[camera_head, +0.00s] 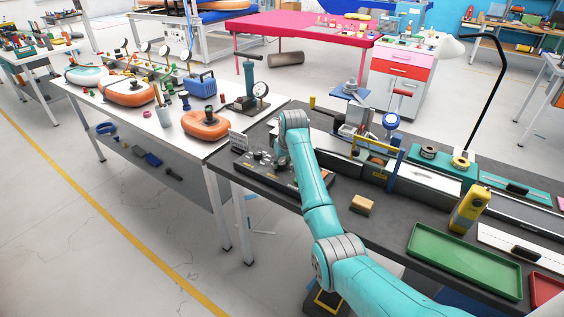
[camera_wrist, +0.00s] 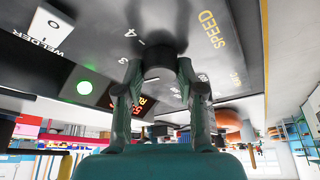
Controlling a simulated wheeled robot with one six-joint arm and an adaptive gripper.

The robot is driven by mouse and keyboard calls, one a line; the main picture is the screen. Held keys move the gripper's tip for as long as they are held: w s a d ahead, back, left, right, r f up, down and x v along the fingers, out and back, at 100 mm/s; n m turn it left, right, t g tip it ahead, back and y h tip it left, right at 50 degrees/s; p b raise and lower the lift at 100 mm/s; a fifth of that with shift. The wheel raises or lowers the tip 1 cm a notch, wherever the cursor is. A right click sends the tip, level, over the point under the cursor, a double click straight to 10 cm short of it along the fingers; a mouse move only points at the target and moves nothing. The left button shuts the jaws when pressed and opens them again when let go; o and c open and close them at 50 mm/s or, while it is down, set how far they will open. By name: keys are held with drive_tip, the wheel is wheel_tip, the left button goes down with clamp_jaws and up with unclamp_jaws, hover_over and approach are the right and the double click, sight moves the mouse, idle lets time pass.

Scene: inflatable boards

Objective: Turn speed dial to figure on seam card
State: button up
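The speed dial (camera_wrist: 160,62) is a dark round knob on the grey panel (camera_wrist: 215,75), beside the yellow word SPEED and a ring of white figures, of which a 4 reads clearly. My gripper (camera_wrist: 159,74) has a finger on each side of the knob, and both fingertips appear to touch it. The pointer on the knob cannot be made out. In the head view my arm's wrist hides the gripper and dial over the dark control panel (camera_head: 257,168).
In the wrist view, a lit green button (camera_wrist: 86,88), a red digital display (camera_wrist: 128,101) and a white switch (camera_wrist: 47,27) lie near the dial. A tan block (camera_head: 362,205), a green tray (camera_head: 465,260) and a yellow tool (camera_head: 469,209) are on the dark bench to the right.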

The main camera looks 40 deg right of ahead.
drive_tip(key=shift+m, duration=0.3)
drive_tip(key=m+h, duration=0.1)
drive_tip(key=m, duration=0.1)
drive_tip(key=shift+a+m+g, duration=0.1)
drive_tip(key=shift+m+g, duration=0.2)
drive_tip(key=m+g+h, duration=0.1)
drive_tip(key=m, duration=0.3)
drive_tip(key=shift+w+m, duration=0.1)
drive_tip(key=shift+m, duration=0.2)
drive_tip(key=m+g+h, duration=0.1)
drive_tip(key=m, duration=0.2)
drive_tip(key=shift+w+a+m+g, duration=0.1)
drive_tip(key=shift+m+g, duration=0.9)
drive_tip(key=shift+m, duration=1.2)
drive_tip(key=o, duration=1.1)
drive_tip(key=shift+o, duration=0.2)
